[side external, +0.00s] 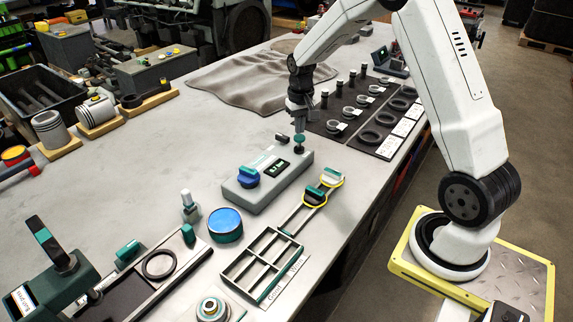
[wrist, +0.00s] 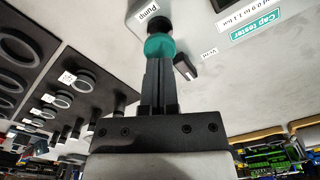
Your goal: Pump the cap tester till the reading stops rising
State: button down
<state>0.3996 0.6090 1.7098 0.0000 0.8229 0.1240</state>
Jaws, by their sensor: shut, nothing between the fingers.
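The cap tester (side external: 240,203) is a grey box on the bench in the side view, with a blue cap (side external: 247,177) at its left end and a small lit display (side external: 278,168) whose digits I cannot read surely. Its pump knob (side external: 299,139) is teal on a black base at the far right end; it also shows in the wrist view (wrist: 160,46), beside a "Pump" label. My gripper (side external: 299,122) is shut and empty, pointing down at the knob. In the wrist view its fingertips (wrist: 160,62) meet or nearly meet the knob's top.
A small dark vent lever (wrist: 186,67) stands close to the fingers. A dark board (side external: 345,125) with rings and plugs lies to the right. A teal-handled tool (side external: 313,196) and a divided tray (side external: 265,262) lie in front. A grey cloth (side external: 245,80) lies behind.

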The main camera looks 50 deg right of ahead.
aim_at(300, 137)
jog(key=shift+f, duration=0.3)
jog(key=shift+f, duration=0.35)
jog(key=shift+f, duration=1.15)
jog(key=shift+r, duration=2.25)
jog(key=shift+r, duration=0.1)
jog(key=shift+r, duration=2.4)
